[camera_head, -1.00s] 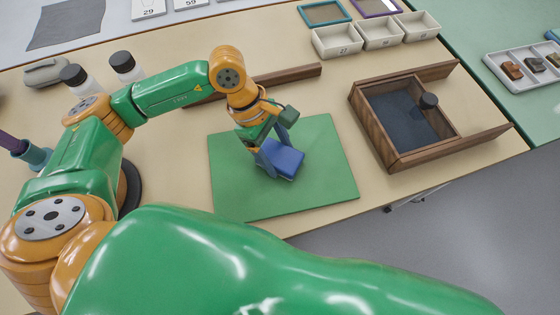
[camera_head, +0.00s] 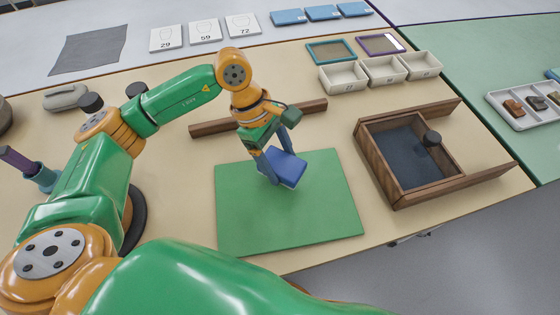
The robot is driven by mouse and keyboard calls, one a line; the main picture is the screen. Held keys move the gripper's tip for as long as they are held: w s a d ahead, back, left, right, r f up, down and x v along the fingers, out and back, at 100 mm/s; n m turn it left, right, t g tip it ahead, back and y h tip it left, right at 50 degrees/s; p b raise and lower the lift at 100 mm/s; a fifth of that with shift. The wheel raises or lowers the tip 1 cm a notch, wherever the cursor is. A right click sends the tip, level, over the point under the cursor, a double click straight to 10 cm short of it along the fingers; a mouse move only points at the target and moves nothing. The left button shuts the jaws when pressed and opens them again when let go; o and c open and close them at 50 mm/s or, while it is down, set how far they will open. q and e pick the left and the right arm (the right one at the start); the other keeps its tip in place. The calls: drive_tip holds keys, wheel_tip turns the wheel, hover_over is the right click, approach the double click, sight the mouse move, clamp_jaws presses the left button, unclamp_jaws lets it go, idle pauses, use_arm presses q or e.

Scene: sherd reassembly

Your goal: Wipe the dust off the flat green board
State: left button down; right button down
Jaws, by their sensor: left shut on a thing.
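The flat green board (camera_head: 290,215) lies on the beige table in the middle of the view. Its surface looks plain green, and I cannot make out dust on it. My left gripper (camera_head: 274,164) is over the board's back part, shut on a blue pad (camera_head: 289,172). The pad looks slightly tilted, and I cannot tell whether it touches the board or is just above it. My right gripper is out of view.
A dark wooden bar (camera_head: 215,126) lies behind the board. A wooden tray (camera_head: 376,150) with a dark inside stands to its right. White bins (camera_head: 343,79) stand at the back right.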

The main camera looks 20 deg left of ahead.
use_arm(q)
drive_tip(key=shift+r+p, duration=0.4)
drive_tip(key=shift+r, duration=0.7)
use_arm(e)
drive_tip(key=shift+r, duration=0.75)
